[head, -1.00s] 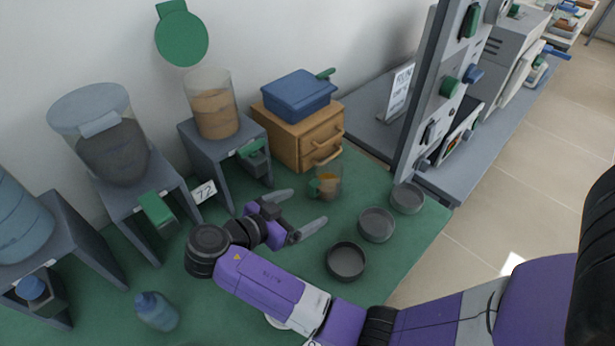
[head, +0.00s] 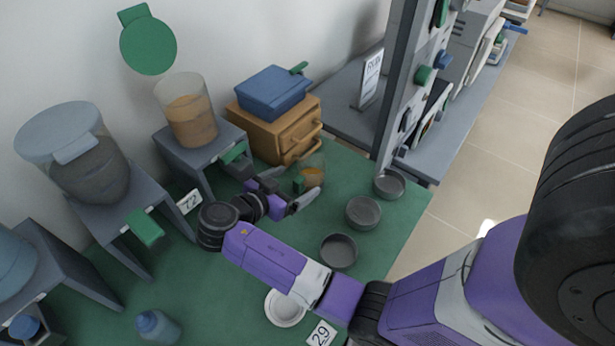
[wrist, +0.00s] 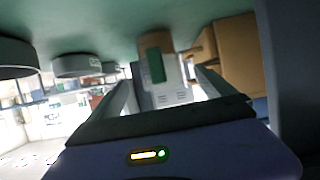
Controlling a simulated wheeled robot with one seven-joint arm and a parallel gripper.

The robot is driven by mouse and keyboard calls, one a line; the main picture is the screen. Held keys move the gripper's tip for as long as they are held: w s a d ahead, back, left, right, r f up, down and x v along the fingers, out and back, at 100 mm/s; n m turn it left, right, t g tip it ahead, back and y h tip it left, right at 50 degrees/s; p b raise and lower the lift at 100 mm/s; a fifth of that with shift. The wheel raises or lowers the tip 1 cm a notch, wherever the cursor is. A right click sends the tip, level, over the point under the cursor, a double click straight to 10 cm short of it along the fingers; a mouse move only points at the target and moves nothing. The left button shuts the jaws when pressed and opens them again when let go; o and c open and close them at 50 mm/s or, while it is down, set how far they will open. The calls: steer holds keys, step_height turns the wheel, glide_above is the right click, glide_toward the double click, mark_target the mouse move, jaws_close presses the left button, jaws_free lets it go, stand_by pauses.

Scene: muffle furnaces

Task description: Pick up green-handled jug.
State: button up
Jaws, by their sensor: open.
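The green-handled jug (head: 314,172) is a small clear vessel with orange-brown contents, standing on the green tabletop in front of the wooden drawer box. Its green handle faces my gripper. My gripper (head: 288,190) is open and empty, low over the table on the near left side of the jug. One finger partly overlaps the jug in the head view. In the wrist view, which looks upside down, the jug (wrist: 153,45) with its green handle shows beyond and between the spread fingers (wrist: 165,90). I cannot tell the exact gap to it.
Several dark round dishes (head: 363,213) stand right of the gripper. The wooden drawer box (head: 265,130) with a blue container (head: 272,92) is behind. Dispensers on grey stands (head: 135,205) line the left. A white dish (head: 285,307) and blue bottle (head: 157,327) are nearer.

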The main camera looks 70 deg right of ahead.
mark_target(303, 173)
steer(key=d, duration=0.2)
steer(key=s+d+p, duration=0.1)
steer(key=d, duration=0.1)
steer(key=shift+s+d+r+p, duration=0.1)
steer(key=shift+s+d+p, duration=0.05)
steer(key=shift+d+p, duration=0.15)
steer(key=shift+s+d, duration=0.1)
steer(key=shift+d, duration=0.2)
steer(key=shift+d+f, duration=0.2)
steer(key=shift+f, duration=0.15)
jaws_close()
steer(key=shift+r, duration=0.1)
step_height(303, 173, up, 20)
steer(key=b, duration=0.1)
stand_by(0.4)
